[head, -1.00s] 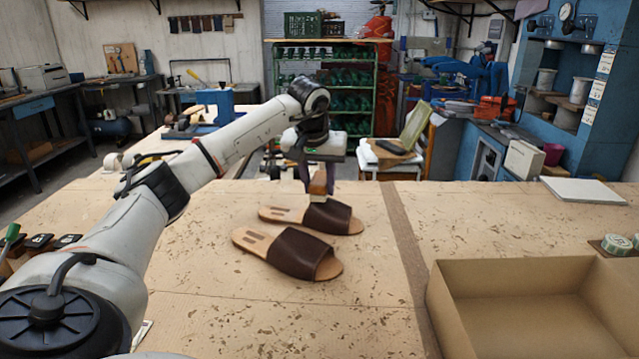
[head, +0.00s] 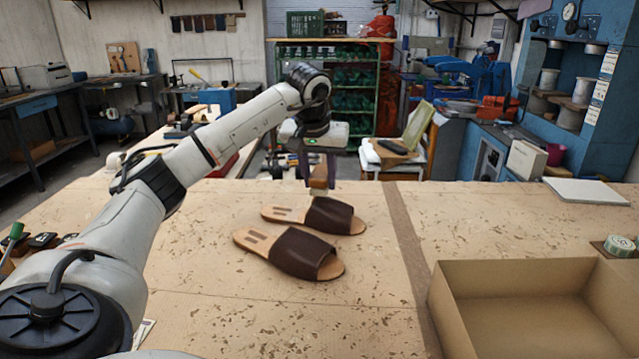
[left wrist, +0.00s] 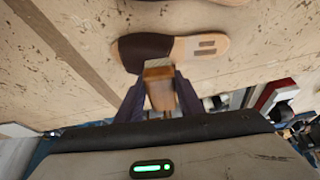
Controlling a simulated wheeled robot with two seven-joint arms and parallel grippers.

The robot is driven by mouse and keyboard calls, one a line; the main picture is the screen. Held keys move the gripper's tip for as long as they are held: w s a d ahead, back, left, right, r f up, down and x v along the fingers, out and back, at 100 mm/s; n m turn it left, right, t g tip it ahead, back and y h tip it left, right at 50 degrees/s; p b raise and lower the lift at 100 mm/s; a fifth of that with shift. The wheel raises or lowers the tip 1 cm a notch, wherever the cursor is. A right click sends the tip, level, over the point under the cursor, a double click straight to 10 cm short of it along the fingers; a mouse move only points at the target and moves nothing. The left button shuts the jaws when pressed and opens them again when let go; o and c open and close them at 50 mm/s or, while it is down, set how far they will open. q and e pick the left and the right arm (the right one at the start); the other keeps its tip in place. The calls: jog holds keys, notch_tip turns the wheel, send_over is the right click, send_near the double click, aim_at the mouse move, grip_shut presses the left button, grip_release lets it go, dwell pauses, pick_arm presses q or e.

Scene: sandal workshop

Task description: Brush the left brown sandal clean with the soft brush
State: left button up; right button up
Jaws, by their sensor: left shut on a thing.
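Two brown sandals lie side by side on the bench, toes toward the right. The far sandal (head: 337,216) and the near sandal (head: 302,253) each have a dark brown strap and a tan sole. My left gripper (head: 318,172) is above the far sandal, shut on a brush with a wooden body (head: 318,186). The brush's lower end is at the far edge of that strap; I cannot tell whether it touches. In the left wrist view the brush (left wrist: 160,86) sits between the fingers and overlaps the edge of the far sandal (left wrist: 145,49). My right gripper is out of view.
An open cardboard box (head: 445,310) stands at the front right of the bench. A green-and-white roll (head: 619,246) and a pale flat slab (head: 586,191) lie further right. Tools lie at the left edge. The bench around the sandals is clear.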

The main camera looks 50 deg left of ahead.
pick_arm(q)
jog(key=shift+r, duration=2.75)
jog(key=shift+s+a+f+b, duration=0.25)
jog(key=shift+s+a+f, duration=0.55)
jog(key=shift+f, duration=0.75)
jog(key=shift+s+a+f+b, duration=0.3)
jog(key=shift+s+a+f, duration=0.55)
jog(key=shift+f, duration=0.75)
jog(key=shift+s+a+f+b, duration=0.25)
jog(key=shift+s+a+f, duration=0.55)
jog(key=shift+f, duration=0.75)
jog(key=shift+w+a+f+b, duration=0.1)
jog(key=shift+w+f+b, duration=0.1)
jog(key=shift+f+b, duration=1.65)
jog(key=shift+f, duration=0.45)
